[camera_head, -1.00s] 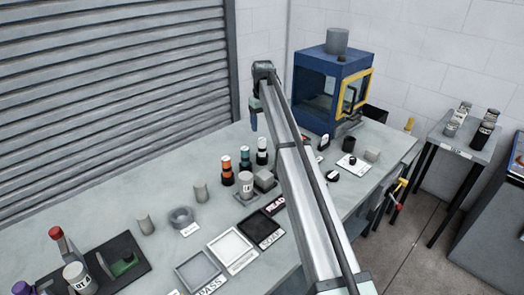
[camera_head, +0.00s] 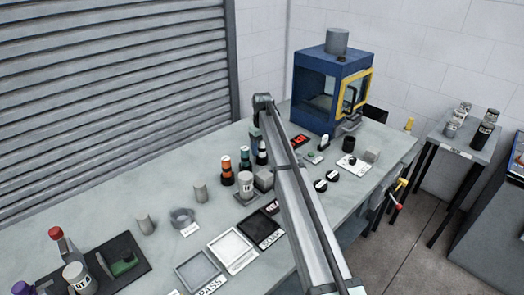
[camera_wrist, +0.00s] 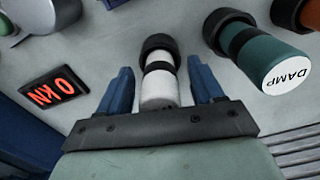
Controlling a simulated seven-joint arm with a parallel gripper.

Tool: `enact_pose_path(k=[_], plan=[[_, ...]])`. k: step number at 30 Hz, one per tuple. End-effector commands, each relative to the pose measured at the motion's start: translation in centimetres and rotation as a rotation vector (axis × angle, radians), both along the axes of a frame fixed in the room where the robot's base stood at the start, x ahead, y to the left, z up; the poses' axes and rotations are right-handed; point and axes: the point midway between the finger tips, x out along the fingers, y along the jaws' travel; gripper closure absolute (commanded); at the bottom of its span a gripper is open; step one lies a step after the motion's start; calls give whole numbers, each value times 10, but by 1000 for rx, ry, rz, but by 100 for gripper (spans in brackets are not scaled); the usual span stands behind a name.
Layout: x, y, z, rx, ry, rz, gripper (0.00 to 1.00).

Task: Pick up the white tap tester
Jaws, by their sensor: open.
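The white tap tester (camera_wrist: 158,90) is a white cylinder with black bands and a dark end. In the wrist view it shows between the two blue fingers of my gripper (camera_wrist: 159,72), with space on both sides. My gripper is open and holds nothing. I cannot tell the height of the fingers above the bench.
A teal DAMP tester (camera_wrist: 262,52) lies close right of the fingers in the wrist view. A red-lit 0 kN display (camera_wrist: 53,88) is at left.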

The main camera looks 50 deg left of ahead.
Motion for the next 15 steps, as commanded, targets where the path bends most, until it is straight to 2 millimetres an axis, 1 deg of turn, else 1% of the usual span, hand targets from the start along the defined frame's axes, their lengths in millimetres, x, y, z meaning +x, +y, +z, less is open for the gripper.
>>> enact_pose_path(k=[1, 3, 8, 15], plan=[[0, 0, -4, 0, 0, 0, 34], [0, 0, -6, 0, 0, -1, 34], [0, 0, -6, 0, 0, -1, 34], [0, 0, -5, 0, 0, 0, 56]])
